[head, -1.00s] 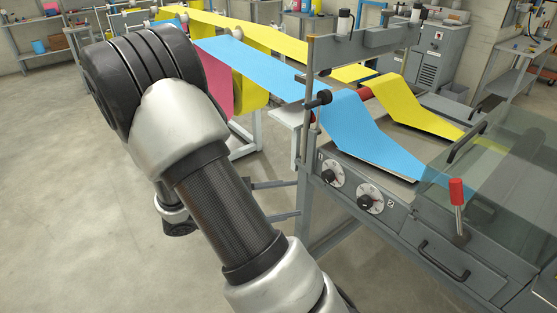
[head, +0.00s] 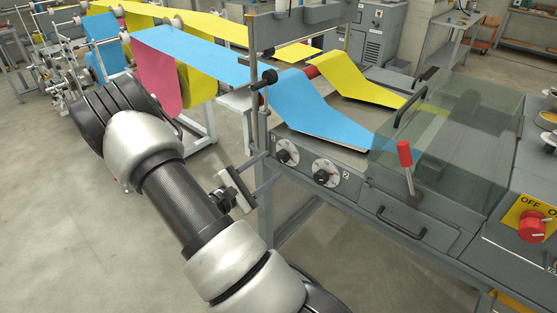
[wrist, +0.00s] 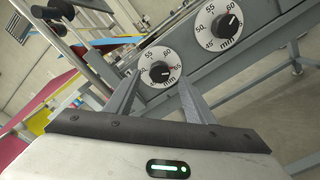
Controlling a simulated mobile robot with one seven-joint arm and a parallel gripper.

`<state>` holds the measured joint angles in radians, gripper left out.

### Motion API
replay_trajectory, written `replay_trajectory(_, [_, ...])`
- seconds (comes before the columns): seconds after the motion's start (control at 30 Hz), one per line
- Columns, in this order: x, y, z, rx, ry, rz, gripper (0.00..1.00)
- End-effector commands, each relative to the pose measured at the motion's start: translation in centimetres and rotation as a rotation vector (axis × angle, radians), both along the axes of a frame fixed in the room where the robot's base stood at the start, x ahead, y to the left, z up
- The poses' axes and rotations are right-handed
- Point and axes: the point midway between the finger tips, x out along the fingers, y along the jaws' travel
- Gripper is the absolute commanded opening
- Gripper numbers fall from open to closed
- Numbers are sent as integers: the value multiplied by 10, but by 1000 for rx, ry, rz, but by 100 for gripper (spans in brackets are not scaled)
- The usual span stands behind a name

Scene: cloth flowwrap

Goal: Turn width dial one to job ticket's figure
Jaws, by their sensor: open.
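Width dial one (head: 286,152), a round white scale with a black knob, is the left of two dials on the grey machine's front panel. In the wrist view dial one (wrist: 160,68) appears just beyond and between my fingertips, with "55", "60" and "mm" legible. Its knob pointer seems turned toward the right side; the exact reading is unclear. My gripper (wrist: 155,92) is open and empty, apart from the knob as far as I can tell. In the head view my gripper (head: 260,172) is left of the panel. I see no job ticket.
Width dial two (head: 326,173) sits right of dial one, also in the wrist view (wrist: 221,25). A red-handled lever (head: 405,155), clear cover (head: 450,115) and red knob (head: 532,226) lie farther right. Blue cloth (head: 310,105) runs above the panel. The floor at left is open.

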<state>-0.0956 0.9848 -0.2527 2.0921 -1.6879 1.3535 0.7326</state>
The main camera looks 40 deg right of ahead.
Motion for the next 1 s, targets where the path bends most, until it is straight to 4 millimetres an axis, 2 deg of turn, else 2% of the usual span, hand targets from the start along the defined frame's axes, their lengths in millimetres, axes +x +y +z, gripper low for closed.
replay_trajectory(0.1, [1,-23,0,0,-1,-3,49])
replay_trajectory(0.3, [4,-46,-1,1,0,-1,49])
replay_trajectory(0.67, [5,-53,0,1,0,1,49])
replay_trajectory(0.7, [5,-53,0,1,0,1,47])
replay_trajectory(0.77, [5,-53,0,1,0,1,37])
replay_trajectory(0.93, [5,-53,0,1,0,1,8])
replay_trajectory(1.0, [5,-53,0,1,0,1,8])
